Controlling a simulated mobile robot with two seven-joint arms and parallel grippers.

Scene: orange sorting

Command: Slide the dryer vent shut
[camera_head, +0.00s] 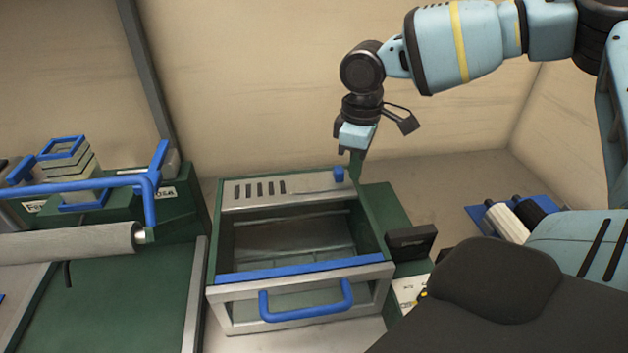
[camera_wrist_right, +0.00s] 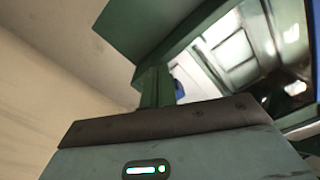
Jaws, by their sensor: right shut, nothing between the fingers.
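The dryer (camera_head: 371,215) is a green box with a silver top panel. Its vent (camera_head: 258,189) is a row of several dark slots at the left of that panel. A small blue knob (camera_head: 339,174) stands at the panel's right end. My right gripper (camera_head: 356,167) points down just right of the knob, its fingers shut and empty. Whether they touch the knob I cannot tell. In the right wrist view the shut fingers (camera_wrist_right: 157,88) show, with a sliver of blue beside them, partly hidden. My left gripper is not in view.
Below the vent panel, the dryer's open top shows its interior, with a blue-handled (camera_head: 306,308) front. A dark box (camera_head: 411,240) sits right of the dryer. A grey roller (camera_head: 70,242) and blue-framed machine are at left. A beige wall is close behind.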

